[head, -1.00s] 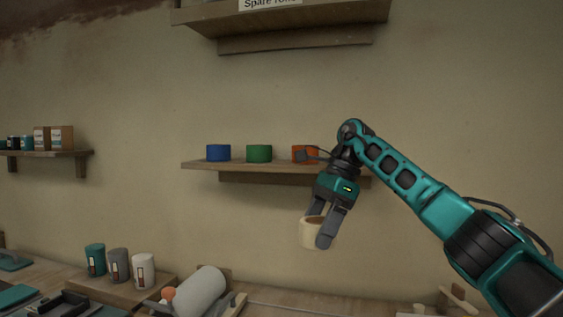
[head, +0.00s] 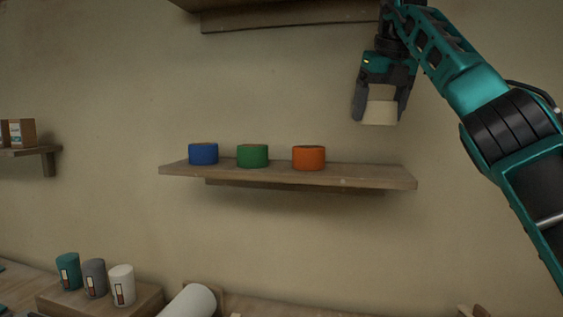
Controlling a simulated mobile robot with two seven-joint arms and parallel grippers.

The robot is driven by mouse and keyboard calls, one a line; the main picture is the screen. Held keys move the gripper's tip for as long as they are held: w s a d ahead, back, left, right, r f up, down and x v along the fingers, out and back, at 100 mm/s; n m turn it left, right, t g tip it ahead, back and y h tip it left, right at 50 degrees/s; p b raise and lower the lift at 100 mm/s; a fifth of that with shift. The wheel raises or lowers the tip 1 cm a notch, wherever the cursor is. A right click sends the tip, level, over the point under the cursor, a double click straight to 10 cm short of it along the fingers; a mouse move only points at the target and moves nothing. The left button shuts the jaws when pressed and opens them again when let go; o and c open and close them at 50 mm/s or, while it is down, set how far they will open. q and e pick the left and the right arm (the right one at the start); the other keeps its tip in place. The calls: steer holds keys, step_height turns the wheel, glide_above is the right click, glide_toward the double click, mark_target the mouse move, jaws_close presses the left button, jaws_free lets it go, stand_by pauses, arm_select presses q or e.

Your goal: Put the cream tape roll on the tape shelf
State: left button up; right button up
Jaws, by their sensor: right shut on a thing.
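The cream tape roll (head: 380,112) is held between the fingers of my right gripper (head: 381,108), in the air at the upper right of the head view. The gripper points down and is shut on the roll. The tape shelf (head: 375,178) is a wooden board on the wall, below the roll and extending to its left. Blue (head: 203,154), green (head: 252,156) and orange (head: 308,158) tape rolls stand in a row on it. The shelf's right part, beside the orange roll, is bare. My left gripper is not in view.
A higher shelf (head: 290,22) runs along the top, close to my right arm. A small shelf (head: 30,151) with boxes is at the far left. Below, teal, grey and white cups (head: 122,285) stand on a wooden block, near a large white roll (head: 190,302).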

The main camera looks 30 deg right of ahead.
step_height(320, 180, down, 5)
steer(key=shift+d+r, duration=0.1)
steer(key=shift+r, duration=0.05)
steer(key=shift+f, duration=2.6)
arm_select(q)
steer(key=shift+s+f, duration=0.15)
arm_select(e)
steer(key=shift+f, duration=0.1)
steer(key=o, duration=1)
steer(key=shift+c, duration=0.2)
